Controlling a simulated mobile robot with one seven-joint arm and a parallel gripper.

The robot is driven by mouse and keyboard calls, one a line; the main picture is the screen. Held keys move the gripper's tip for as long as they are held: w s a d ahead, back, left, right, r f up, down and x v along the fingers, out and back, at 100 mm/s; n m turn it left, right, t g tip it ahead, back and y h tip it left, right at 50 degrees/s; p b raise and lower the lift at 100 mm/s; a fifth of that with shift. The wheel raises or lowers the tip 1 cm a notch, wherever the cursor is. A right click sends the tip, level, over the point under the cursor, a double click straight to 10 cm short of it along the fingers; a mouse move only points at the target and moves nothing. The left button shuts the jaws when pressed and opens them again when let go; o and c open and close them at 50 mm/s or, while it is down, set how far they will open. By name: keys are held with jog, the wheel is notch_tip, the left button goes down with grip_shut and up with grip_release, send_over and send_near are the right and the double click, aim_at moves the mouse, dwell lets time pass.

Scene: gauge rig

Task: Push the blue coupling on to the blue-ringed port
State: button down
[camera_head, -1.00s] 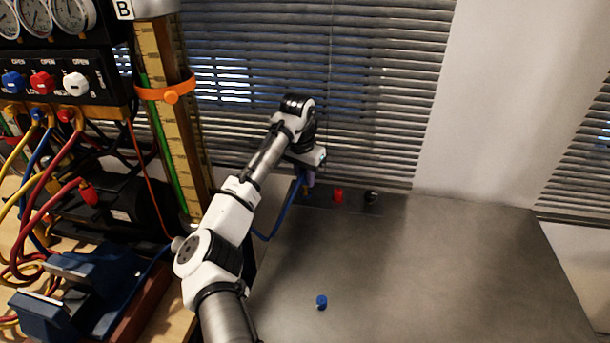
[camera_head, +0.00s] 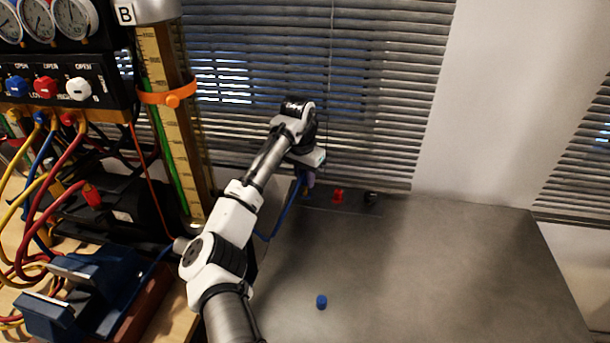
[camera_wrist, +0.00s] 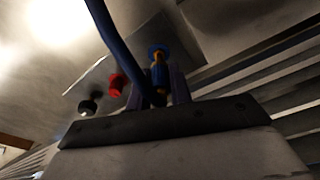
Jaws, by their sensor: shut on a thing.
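My gripper (camera_head: 309,181) is at the back left of the grey bench, by the port plate. In the wrist view its two fingers (camera_wrist: 161,90) are shut on the blue coupling (camera_wrist: 159,78), and a blue hose (camera_wrist: 122,45) curves past it. The blue-ringed port (camera_wrist: 158,50) lies straight beyond the coupling, with a brass-coloured part between the two. Coupling and port are in line and very close or touching; I cannot tell how far they are engaged. In the head view the gripper largely hides both.
A red port (camera_head: 338,195) and a black port (camera_head: 370,198) stand right of my gripper. A small blue cap (camera_head: 321,302) lies on the bench (camera_head: 450,270), otherwise clear. Left are a gauge manifold (camera_head: 60,80), a scaled column (camera_head: 170,120) and a blue vise (camera_head: 85,290).

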jog(key=shift+f, duration=0.3)
jog(key=shift+f+b, duration=0.35)
jog(key=shift+f, duration=0.5)
jog(key=shift+f, duration=0.35)
dwell(0.9)
jog(key=shift+r+p, duration=0.1)
jog(key=shift+p, duration=0.2)
jog(key=c, duration=0.9)
grip_release()
jog(key=shift+o, duration=0.2)
notch_tip(320, 180, up, 14)
jog(key=s+a+b, duration=0.1)
jog(key=shift+s+b, duration=0.3)
jog(key=shift+s, duration=0.05)
